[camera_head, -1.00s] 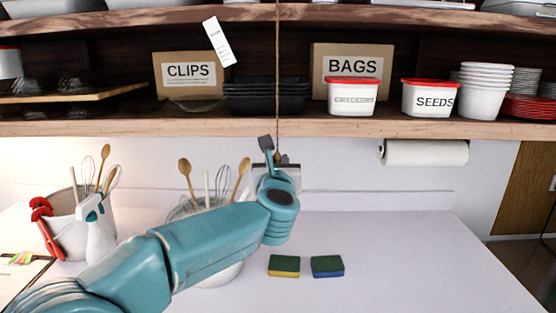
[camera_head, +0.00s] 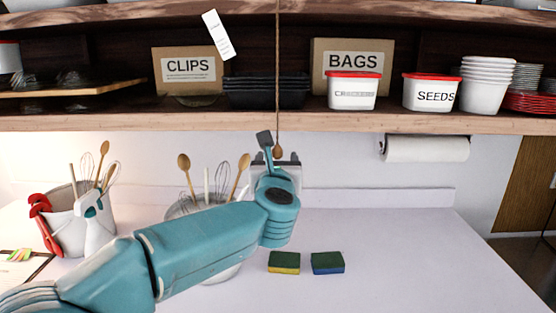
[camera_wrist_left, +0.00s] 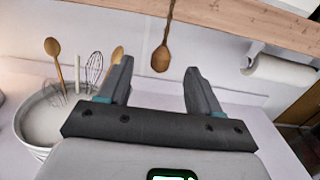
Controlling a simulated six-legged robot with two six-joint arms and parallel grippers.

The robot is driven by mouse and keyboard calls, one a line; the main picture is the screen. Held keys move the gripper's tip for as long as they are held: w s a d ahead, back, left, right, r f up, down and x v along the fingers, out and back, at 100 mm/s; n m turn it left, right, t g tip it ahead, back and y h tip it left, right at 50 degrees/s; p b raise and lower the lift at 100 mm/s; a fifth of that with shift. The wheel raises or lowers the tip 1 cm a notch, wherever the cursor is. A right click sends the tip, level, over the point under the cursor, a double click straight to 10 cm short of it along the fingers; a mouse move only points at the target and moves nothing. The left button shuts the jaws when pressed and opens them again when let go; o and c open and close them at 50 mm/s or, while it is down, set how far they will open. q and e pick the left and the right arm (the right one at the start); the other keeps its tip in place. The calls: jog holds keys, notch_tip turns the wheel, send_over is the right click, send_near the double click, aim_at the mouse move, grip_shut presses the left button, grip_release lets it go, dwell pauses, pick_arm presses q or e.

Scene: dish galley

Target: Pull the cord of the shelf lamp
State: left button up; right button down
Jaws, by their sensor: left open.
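A thin brown cord (camera_head: 277,90) hangs down in front of the shelf and ends in a wooden knob (camera_head: 278,152). In the left wrist view the cord's knob (camera_wrist_left: 161,60) hangs beyond the fingertips, between the two fingers in the picture, apart from both. My left gripper (camera_head: 275,145) is open and empty, close to the knob in the head view; it also shows in the left wrist view (camera_wrist_left: 158,75). The lamp itself is not seen. My right gripper is not in view.
The shelf edge (camera_head: 180,122) runs above my gripper. A paper towel roll (camera_head: 427,149) hangs under it to the right. Tubs of utensils (camera_head: 75,225) stand at the left. Two sponges (camera_head: 284,262) (camera_head: 327,263) lie on the counter; its right side is clear.

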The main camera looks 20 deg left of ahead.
pick_arm(q)
jog(key=b+v, duration=0.2)
jog(key=v, duration=0.3)
jog(key=shift+s+d, duration=0.1)
jog(key=shift+s, duration=0.3)
